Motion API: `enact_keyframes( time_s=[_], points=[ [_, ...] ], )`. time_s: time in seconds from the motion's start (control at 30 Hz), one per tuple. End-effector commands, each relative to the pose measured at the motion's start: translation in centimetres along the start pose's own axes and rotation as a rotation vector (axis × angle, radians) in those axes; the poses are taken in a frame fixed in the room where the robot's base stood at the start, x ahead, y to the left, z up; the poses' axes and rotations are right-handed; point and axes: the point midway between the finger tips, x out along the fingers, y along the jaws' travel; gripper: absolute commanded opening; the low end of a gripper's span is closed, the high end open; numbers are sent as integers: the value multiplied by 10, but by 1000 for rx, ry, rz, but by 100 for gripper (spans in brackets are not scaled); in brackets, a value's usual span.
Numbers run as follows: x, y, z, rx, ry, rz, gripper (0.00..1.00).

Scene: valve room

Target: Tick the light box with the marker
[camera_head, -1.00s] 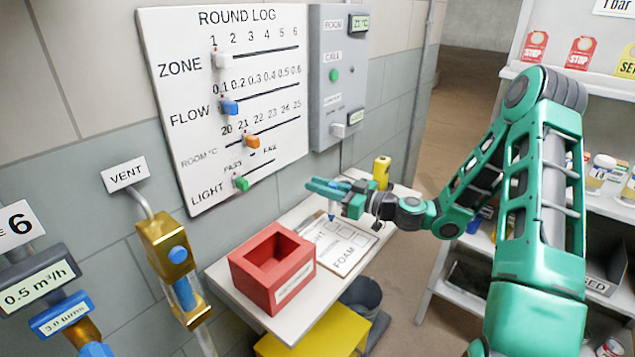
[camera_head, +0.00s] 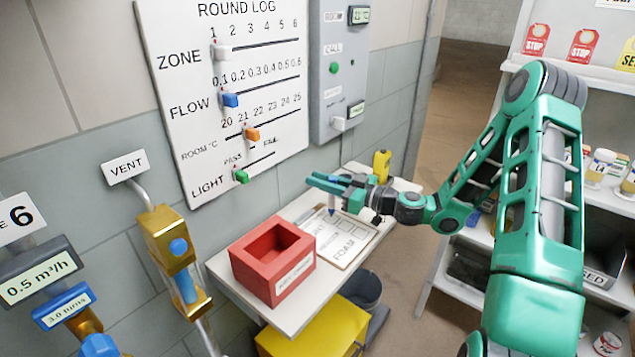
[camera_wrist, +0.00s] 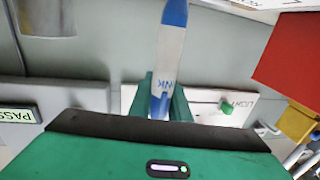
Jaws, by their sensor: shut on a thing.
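My gripper (camera_head: 322,184) is shut on the marker (camera_wrist: 172,50), a white pen with blue ends and "NK" lettering visible. In the head view the marker (camera_head: 332,210) hangs down from the fingers over the far part of the clipboard sheet (camera_head: 352,230). I cannot tell whether its tip touches the paper. The sheet has printed boxes and the words "FOAM" and a partly covered word ending in "HT". The light box itself is not clear to make out, as the marker and gripper cover that part.
A red open-topped box (camera_head: 255,278) stands left of the clipboard on the white shelf (camera_head: 305,312). A yellow object (camera_head: 381,165) stands behind my gripper. The round log board (camera_head: 185,130) and grey call panel (camera_head: 338,100) are on the wall behind. Stocked shelving (camera_head: 610,210) is at right.

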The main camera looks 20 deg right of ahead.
Motion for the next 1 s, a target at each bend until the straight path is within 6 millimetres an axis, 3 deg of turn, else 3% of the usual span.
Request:
enact_keyframes(
  time_s=[1.0],
  points=[
    [0,1,10,1,0,1,0]
  ],
)
